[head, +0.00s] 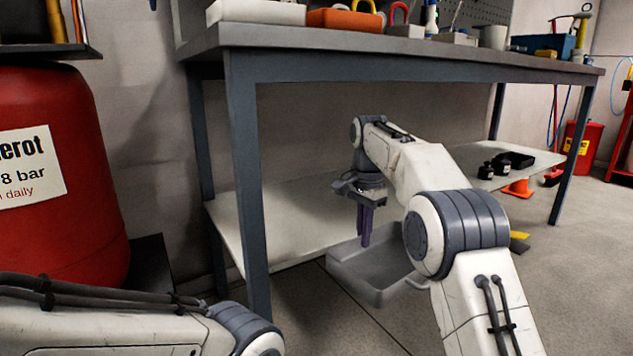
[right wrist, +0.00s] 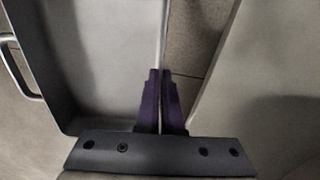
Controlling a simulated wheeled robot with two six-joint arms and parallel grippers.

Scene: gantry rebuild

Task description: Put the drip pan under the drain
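The drip pan (head: 362,277) is a shallow grey tray on the floor, beside the front edge of the bench's lower shelf. It fills the left of the right wrist view (right wrist: 105,60), with a bar handle at its left side. My right gripper (head: 364,243) points down at the pan's far wall. In the right wrist view its purple fingers (right wrist: 160,76) are nearly together, with the pan's thin rim running between them. My left arm shows at the lower left; its gripper is out of view. I cannot make out a drain.
A large red tank (head: 60,225) with a white label stands at the left. The workbench (head: 400,65) has a leg close in front and a pale lower shelf (head: 285,218). Small black items and an orange cone (head: 519,187) are at the right. Floor there is mostly clear.

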